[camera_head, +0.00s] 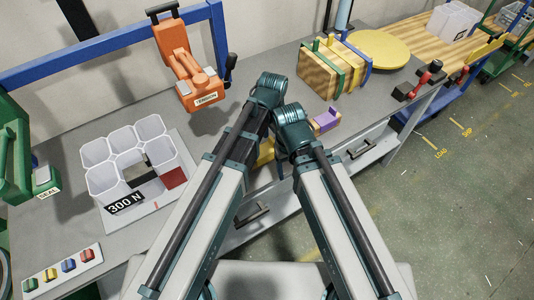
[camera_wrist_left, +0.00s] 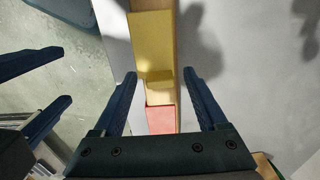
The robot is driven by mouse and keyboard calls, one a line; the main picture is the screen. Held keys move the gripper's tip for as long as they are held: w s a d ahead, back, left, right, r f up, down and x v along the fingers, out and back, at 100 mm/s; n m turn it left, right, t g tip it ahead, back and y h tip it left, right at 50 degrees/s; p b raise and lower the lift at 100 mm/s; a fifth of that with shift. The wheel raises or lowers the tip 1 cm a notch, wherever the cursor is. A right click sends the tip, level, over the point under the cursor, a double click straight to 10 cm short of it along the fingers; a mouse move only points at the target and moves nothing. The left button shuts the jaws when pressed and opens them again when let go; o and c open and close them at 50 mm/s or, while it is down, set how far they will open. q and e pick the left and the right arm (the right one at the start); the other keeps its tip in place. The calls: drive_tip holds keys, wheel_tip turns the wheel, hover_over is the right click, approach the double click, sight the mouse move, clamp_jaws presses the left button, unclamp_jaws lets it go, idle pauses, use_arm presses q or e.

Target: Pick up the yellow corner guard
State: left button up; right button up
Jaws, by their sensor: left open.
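The yellow corner guard (camera_wrist_left: 152,42) lies on a narrow wooden strip in the left wrist view, with a raised darker yellow edge at its near end. In the head view a yellow patch (camera_head: 265,151) shows between my arms, mostly hidden by them. My left gripper (camera_wrist_left: 160,78) is open, its fingers on either side of the strip, with the guard's near end between the tips. I cannot tell the height gap. My right gripper (camera_wrist_left: 65,75) shows at the left of the wrist view, its two fingers apart and nothing between them.
A red piece (camera_wrist_left: 160,119) lies on the strip, nearer than the yellow guard. A purple piece (camera_head: 326,120) sits at the bench's front edge. White cups (camera_head: 102,182), an orange tension tool (camera_head: 185,70) and upright boards (camera_head: 325,70) stand on the grey bench.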

use_arm(q)
clamp_jaws()
idle(0.3)
drive_tip(key=shift+r, duration=0.15)
wheel_tip(320, 180, up, 10)
drive_tip(key=p, duration=1)
